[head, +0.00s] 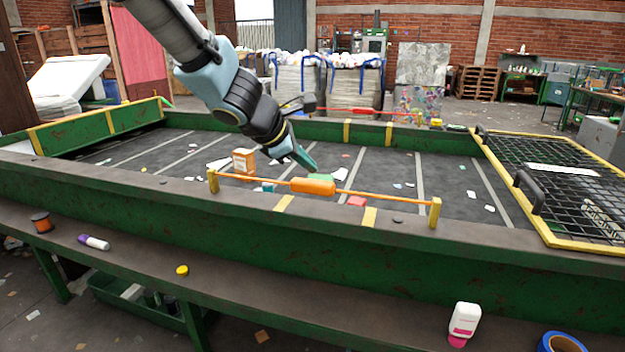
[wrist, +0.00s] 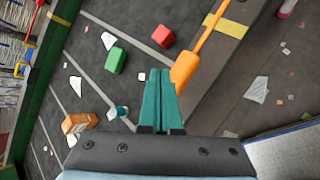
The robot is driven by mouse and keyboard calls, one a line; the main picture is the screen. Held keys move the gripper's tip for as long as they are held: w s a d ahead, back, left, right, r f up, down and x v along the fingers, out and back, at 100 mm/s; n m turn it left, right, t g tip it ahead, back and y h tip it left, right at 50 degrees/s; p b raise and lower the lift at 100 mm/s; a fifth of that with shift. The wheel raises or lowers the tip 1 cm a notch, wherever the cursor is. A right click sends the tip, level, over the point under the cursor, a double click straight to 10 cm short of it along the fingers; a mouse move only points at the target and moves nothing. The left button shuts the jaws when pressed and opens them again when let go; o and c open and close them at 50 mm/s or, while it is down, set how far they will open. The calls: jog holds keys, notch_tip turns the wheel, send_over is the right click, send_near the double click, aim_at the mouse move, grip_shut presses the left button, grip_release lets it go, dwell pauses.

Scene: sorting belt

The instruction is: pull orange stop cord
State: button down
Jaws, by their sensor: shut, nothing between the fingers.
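The orange stop cord (head: 385,196) runs along the near rim of the belt between two yellow posts, with a thick orange grip (head: 312,186) around its middle. The grip also shows in the wrist view (wrist: 184,70), just right of my fingertips, and the cord rises from it to the upper right. My gripper (head: 307,163) has teal fingers pressed together with nothing between them. In the head view it points down over the belt, just behind and above the grip. In the wrist view its fingers (wrist: 160,73) appear beside the grip; I cannot tell whether they touch.
The dark belt (head: 395,165) holds a green block (wrist: 116,60), a red block (wrist: 163,37), an orange-white box (head: 244,161) and scraps. A yellow-framed mesh guard (head: 560,240) covers its right end.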

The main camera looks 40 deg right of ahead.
aim_at(304, 182)
jog(key=shift+r+p, duration=2)
jog(key=shift+r, duration=0.4)
jog(key=shift+f, duration=0.1)
jog(key=shift+w+a+f, duration=0.1)
jog(key=shift+w+a, duration=0.15)
jog(key=shift+a, duration=0.05)
jog(key=w+a+f+m+y, duration=0.1)
jog(key=w+a+f+m, duration=0.15)
jog(key=a, duration=0.55)
jog(key=w+a+f+m+t+y, duration=0.1)
jog(key=w+a+m+y, duration=0.15)
jog(key=a, duration=0.45)
jog(key=w+a+f+m+y, duration=0.1)
jog(key=w+a+f, duration=0.15)
jog(key=a, duration=0.55)
jog(key=s+a+f+m+y, duration=0.1)
jog(key=s+a+m+y, duration=0.1)
jog(key=a, duration=1)
jog(key=s+a+f+m+y, duration=0.2)
jog(key=a+m, duration=0.1)
jog(key=a, duration=0.9)
jog(key=shift+a+m+g, duration=0.15)
jog(key=shift+m+g, duration=0.15)
jog(key=shift+m, duration=0.1)
